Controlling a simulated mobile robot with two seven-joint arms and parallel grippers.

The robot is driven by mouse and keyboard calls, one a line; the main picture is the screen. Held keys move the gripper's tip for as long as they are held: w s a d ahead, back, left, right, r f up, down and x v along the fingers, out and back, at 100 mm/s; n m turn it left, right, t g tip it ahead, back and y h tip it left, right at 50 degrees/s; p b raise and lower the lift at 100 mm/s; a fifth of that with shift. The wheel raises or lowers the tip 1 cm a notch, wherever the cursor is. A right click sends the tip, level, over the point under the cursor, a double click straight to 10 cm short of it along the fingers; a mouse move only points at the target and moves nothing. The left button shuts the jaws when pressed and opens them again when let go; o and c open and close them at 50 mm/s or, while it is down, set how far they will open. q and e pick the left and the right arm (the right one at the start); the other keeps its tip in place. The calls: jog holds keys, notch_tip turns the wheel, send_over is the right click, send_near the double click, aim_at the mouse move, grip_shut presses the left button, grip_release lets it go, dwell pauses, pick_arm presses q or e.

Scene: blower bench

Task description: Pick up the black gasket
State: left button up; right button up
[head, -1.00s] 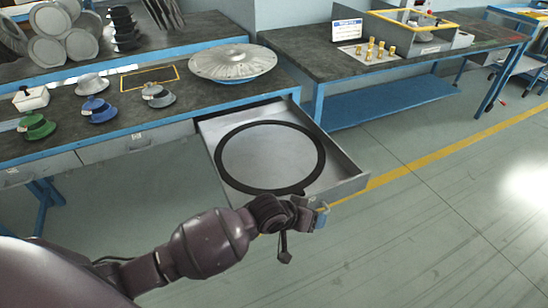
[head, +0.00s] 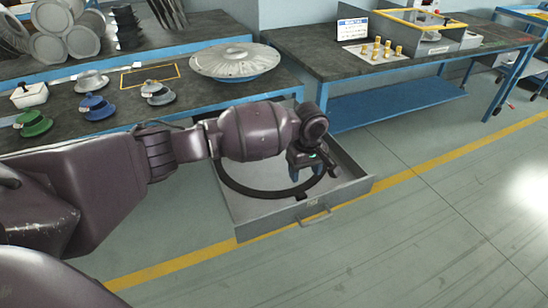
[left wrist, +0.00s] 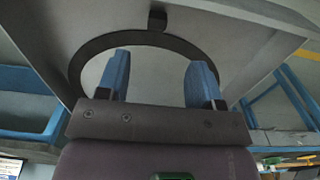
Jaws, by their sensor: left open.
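The black gasket (head: 262,193) is a thin flat ring lying in the open grey drawer (head: 345,190). My arm hides its far part in the head view. In the left wrist view the gasket (left wrist: 101,44) arches across the picture, with a small black tab (left wrist: 158,20) on its edge. My left gripper (head: 306,172) is over the right part of the drawer, near the ring. Its blue fingers are spread and nothing shows between them in the left wrist view (left wrist: 161,64). I cannot tell the exact height above the gasket. My right gripper is not in view.
The workbench (head: 110,135) above the drawer holds a silver disc (head: 220,62), green (head: 33,124), blue (head: 96,107) and grey flanged parts, and a white box (head: 29,95). A second bench (head: 300,48) stands behind at right. The floor right of the drawer is clear.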

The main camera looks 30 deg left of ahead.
pick_arm(q)
jog(key=b, duration=0.2)
send_over(302, 195)
jog(key=f, duration=0.5)
jog(key=shift+s+f, duration=0.15)
jog(key=shift+s, duration=0.2)
jog(key=shift+w+f, duration=0.1)
jog(key=shift+f, duration=0.3)
jog(key=f+b, duration=0.2)
jog(key=f, duration=0.2)
jog(key=shift+w+f, duration=0.1)
jog(key=shift+w, duration=0.1)
jog(key=shift+f, duration=0.4)
jog(key=shift+w, duration=0.1)
jog(key=shift+r, duration=0.2)
jog(key=c, duration=1.1)
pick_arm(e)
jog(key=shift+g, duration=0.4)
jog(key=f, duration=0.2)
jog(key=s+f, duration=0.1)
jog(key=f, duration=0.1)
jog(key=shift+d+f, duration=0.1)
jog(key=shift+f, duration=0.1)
